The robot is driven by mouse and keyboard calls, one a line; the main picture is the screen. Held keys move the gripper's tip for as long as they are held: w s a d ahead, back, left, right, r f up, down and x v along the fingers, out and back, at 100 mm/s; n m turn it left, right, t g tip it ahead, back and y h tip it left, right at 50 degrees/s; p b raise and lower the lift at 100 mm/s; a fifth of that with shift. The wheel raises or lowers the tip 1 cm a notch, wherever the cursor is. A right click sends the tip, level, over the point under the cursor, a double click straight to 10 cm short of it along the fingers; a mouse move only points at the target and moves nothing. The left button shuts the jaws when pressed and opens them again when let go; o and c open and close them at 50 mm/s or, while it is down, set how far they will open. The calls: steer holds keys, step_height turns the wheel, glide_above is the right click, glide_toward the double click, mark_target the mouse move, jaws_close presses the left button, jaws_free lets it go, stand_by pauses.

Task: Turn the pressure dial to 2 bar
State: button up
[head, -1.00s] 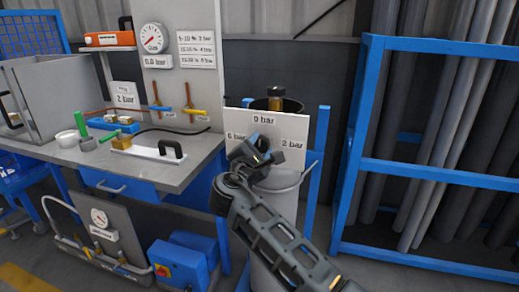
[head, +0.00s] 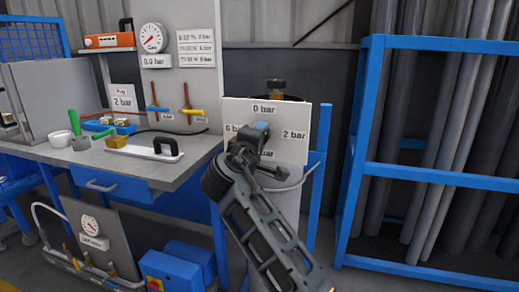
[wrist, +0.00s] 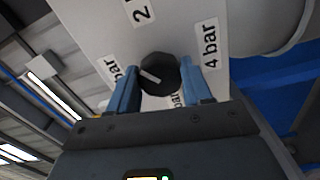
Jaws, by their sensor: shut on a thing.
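The pressure dial board (head: 237,108) is a white plate with "0 bar" at the top, "2 bar" right, "6 bar" left and a mostly hidden label below. In the head view my gripper covers the dial. In the wrist view the round black dial (wrist: 163,68) has a white pointer line, slanting to the left near a partly hidden "bar" label; "2 bar" is above and "4 bar" is right. My gripper (wrist: 160,78), also in the head view (head: 262,130), has its blue fingers on opposite sides of the dial, shut on it.
A workbench (head: 190,148) stands left, holding a black-handled plate (head: 150,148). Above it, a round gauge (head: 152,38) sits over a "0.0 bar" display (head: 154,61). A sign (head: 122,99) reads "2 bar". A blue pipe rack (head: 430,173) stands right.

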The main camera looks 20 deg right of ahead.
steer(key=shift+f+m+b, duration=0.15)
steer(key=shift+m+b, duration=1.4)
steer(key=shift+m, duration=0.2)
steer(key=shift+f+m+b, duration=0.1)
steer(key=shift+m+b, duration=1.4)
steer(key=shift+m, duration=0.25)
steer(key=o, duration=1)
steer(key=shift+r, duration=0.15)
steer(key=shift+o, duration=0.2)
steer(key=v, duration=0.8)
steer(key=shift+p, duration=0.3)
